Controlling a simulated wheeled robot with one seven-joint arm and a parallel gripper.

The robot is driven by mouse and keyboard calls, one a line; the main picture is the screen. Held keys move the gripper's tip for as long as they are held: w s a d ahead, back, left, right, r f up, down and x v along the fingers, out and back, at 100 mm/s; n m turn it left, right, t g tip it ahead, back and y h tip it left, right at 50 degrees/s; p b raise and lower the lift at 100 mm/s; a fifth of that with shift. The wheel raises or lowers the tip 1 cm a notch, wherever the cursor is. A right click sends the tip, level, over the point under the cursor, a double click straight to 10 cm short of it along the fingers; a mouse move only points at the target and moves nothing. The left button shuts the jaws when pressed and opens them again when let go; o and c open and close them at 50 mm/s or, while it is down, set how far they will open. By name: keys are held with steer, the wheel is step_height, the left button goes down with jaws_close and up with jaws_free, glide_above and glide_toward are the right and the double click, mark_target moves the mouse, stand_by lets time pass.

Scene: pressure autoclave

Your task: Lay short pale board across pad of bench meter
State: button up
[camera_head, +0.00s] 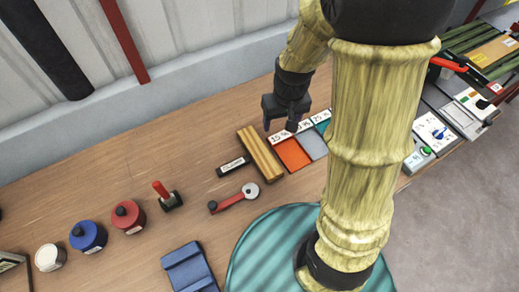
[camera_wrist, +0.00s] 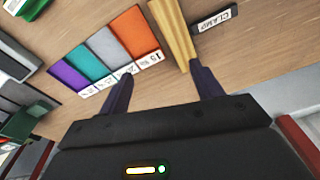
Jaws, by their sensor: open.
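A short pale yellow wooden board (camera_head: 260,153), seemingly two strips side by side, lies on the bench beside a row of coloured plates. In the wrist view the board (camera_wrist: 175,32) reaches toward my fingertips. My gripper (camera_head: 280,124) is open and empty above the bench, near the far end of the board. In the wrist view the gripper (camera_wrist: 160,78) has its fingers spread, the right one close to the board's end. A white panel with a dial (camera_head: 432,131) at the right may be the bench meter; its pad I cannot make out.
A dark "CLAMP" label (camera_head: 233,166) lies left of the board, an orange plate (camera_head: 293,154) right of it. A red-handled tool (camera_head: 235,198) lies in front. Red (camera_head: 128,217) and blue (camera_head: 88,236) pots stand left. My arm hides part of the right side.

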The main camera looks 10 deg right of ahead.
steer(key=w+a+f+n+g+p, duration=0.1)
steer(key=w+a+f+n+p, duration=0.1)
steer(key=w+a, duration=0.5)
steer(key=shift+w+a+f+n+p, duration=0.15)
steer(key=shift+w+f+n+p, duration=0.25)
steer(key=shift+f, duration=0.45)
steer(key=shift+f, duration=0.1)
steer(key=p, duration=0.3)
glide_above(253, 143)
step_height(253, 143, down, 12)
steer(key=shift+w, duration=0.1)
